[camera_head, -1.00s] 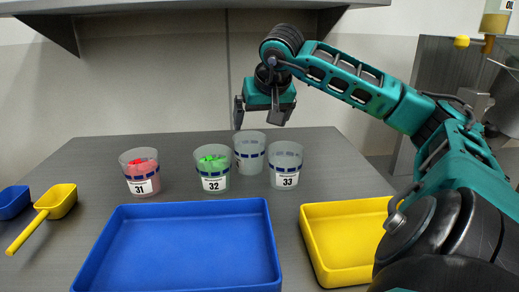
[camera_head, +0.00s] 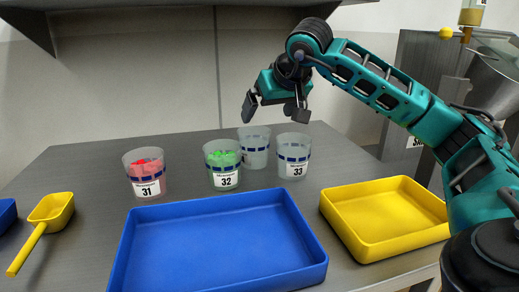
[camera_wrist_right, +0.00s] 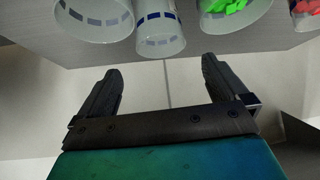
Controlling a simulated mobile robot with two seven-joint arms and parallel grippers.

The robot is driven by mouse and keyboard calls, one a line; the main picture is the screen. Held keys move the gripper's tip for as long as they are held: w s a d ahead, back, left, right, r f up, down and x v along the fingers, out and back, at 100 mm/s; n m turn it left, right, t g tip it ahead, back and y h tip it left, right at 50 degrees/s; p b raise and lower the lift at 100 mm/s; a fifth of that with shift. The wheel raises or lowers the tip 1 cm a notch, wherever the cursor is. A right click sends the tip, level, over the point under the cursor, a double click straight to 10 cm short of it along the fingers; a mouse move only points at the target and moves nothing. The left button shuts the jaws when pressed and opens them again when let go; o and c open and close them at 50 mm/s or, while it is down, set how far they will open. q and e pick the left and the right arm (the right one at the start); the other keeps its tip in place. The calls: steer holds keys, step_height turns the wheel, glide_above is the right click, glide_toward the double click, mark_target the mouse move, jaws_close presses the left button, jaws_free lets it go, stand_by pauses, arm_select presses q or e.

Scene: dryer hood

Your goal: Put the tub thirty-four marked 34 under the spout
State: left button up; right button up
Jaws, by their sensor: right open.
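Four-tub group on the table: tub 31 (camera_head: 145,185) holds red bits, tub 32 (camera_head: 222,175) holds green bits, tub 33 (camera_head: 293,160) looks empty. A clear tub (camera_head: 255,158) stands behind, between 32 and 33; it looks empty and its label is hidden. No label 34 shows. This tub also shows in the right wrist view (camera_wrist_right: 160,30). My right gripper (camera_head: 276,108) is open and empty, above and behind the tubs, apart from them; its fingers also show in the wrist view (camera_wrist_right: 161,72). I cannot make out the spout clearly. My left gripper is out of view.
A blue tray (camera_head: 215,245) lies in front of the tubs, with an empty yellow tray (camera_head: 385,215) to its right. A yellow scoop (camera_head: 50,212) lies at the left. Grey equipment with a metal funnel (camera_head: 497,85) stands at the right. A shelf hangs above.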

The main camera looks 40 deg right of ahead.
mark_target(256, 132)
steer(key=b+x, duration=0.1)
steer(key=x, duration=0.6)
steer(key=shift+w+f, duration=0.1)
steer(key=shift+f, duration=0.1)
steer(key=b+x, duration=0.1)
steer(key=x, duration=0.3)
steer(key=shift+w+b, duration=0.25)
steer(key=shift+b, duration=0.15)
steer(key=shift+w+d+f, duration=0.15)
steer(key=shift+w+f, duration=0.1)
steer(key=shift+f, duration=0.05)
steer(key=shift+c, duration=0.8)
steer(key=c, duration=0.6)
steer(key=shift+r, duration=0.2)
